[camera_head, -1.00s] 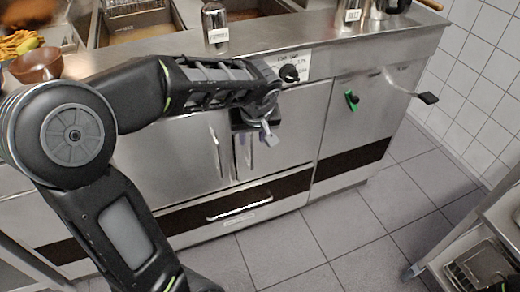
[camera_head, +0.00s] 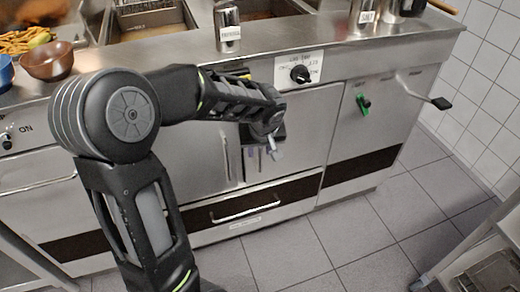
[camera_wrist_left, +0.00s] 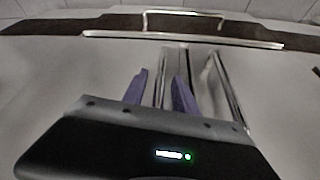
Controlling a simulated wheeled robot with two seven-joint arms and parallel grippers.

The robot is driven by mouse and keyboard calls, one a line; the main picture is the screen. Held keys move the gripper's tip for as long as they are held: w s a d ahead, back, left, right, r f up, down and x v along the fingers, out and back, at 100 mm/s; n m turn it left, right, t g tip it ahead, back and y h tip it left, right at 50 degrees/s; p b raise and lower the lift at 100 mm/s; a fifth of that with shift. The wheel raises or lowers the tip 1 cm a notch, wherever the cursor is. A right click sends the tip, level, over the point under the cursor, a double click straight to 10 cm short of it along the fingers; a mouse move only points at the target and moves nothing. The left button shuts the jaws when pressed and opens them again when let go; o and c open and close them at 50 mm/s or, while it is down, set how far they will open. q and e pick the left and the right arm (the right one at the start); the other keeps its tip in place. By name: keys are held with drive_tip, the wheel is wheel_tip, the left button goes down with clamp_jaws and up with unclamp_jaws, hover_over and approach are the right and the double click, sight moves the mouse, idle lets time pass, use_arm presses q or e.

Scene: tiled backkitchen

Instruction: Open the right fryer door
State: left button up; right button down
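The fryer's right door (camera_head: 310,130) is a flat steel panel below the control knob, and it looks closed. My left gripper (camera_head: 262,152) is in front of the door seam, pointing at the fryer. In the left wrist view its two purple fingers (camera_wrist_left: 160,92) are apart, one on each side of an upright bar handle (camera_wrist_left: 166,75). I cannot tell whether they touch it. A second upright handle (camera_wrist_left: 226,88) stands outside the fingers; it also shows on the left door in the head view (camera_head: 226,157). My right gripper is not in view.
A drawer handle (camera_head: 245,207) runs along the fryer's base. To the right are a cabinet panel with a green lever (camera_head: 363,104) and a protruding black-tipped lever (camera_head: 440,103). A metal rack (camera_head: 485,270) stands at the lower right. The tiled floor (camera_head: 340,235) before the fryer is clear.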

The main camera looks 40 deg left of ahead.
use_arm(q)
drive_tip(key=shift+c, duration=0.4)
clamp_jaws()
idle(0.9)
